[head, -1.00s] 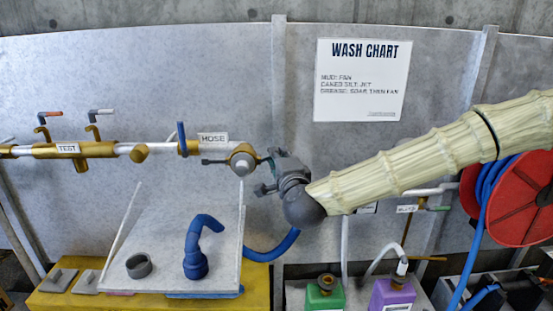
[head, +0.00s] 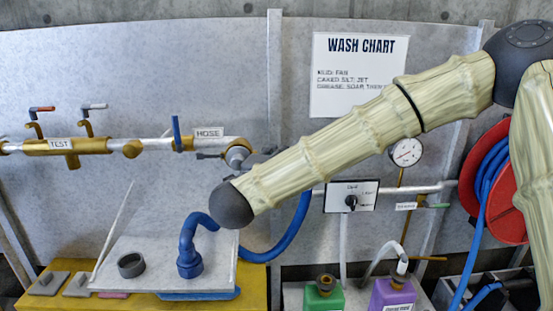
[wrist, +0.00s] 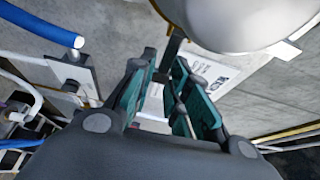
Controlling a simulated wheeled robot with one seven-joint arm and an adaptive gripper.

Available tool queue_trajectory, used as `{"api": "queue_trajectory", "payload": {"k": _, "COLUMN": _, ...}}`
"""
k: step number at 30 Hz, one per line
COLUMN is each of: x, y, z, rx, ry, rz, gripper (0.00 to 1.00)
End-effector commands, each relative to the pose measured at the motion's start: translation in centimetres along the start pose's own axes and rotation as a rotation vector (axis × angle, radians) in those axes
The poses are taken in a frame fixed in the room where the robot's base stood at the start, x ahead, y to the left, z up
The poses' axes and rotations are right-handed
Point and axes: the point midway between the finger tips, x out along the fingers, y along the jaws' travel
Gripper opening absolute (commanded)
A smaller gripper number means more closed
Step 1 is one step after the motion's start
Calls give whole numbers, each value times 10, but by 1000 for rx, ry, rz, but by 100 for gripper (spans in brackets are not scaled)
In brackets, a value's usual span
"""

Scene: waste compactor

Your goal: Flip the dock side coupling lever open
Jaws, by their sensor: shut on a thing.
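The hose coupling (head: 238,153) sits at the right end of the pipe, below the HOSE label; its pale round body (wrist: 228,18) fills the top of the wrist view. A dark lever (head: 208,156) sticks out from its left side. In the wrist view, the teal fingers of my gripper (wrist: 170,68) are shut on a dark lever (wrist: 172,48) beside the coupling body. In the head view my gripper (head: 262,158) is mostly hidden behind my wrist. I cannot tell which coupling side the held lever belongs to.
A blue hose (head: 290,235) hangs close by on the right, beside a selector panel (head: 351,196) and gauge (head: 406,152). Below are a slanted grey board (head: 140,255) with a blue elbow (head: 190,262), and green (head: 324,297) and purple (head: 392,295) containers.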

Motion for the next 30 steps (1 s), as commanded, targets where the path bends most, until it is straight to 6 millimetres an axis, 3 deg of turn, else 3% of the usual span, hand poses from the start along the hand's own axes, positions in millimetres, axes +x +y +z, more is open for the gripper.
{"api": "queue_trajectory", "payload": {"k": 12, "x": 0, "y": 0, "z": 0, "rx": 0, "ry": 4, "rz": 0, "gripper": 0}}
{"api": "queue_trajectory", "payload": {"k": 13, "x": 0, "y": 0, "z": 0, "rx": 0, "ry": 4, "rz": 0, "gripper": 23}}
{"api": "queue_trajectory", "payload": {"k": 16, "x": 0, "y": 0, "z": 0, "rx": 0, "ry": 4, "rz": 0, "gripper": 39}}
{"api": "queue_trajectory", "payload": {"k": 26, "x": -1, "y": 0, "z": 0, "rx": 0, "ry": 4, "rz": 0, "gripper": 39}}
{"api": "queue_trajectory", "payload": {"k": 30, "x": -11, "y": 0, "z": 1, "rx": -1, "ry": 1, "rz": 0, "gripper": 39}}
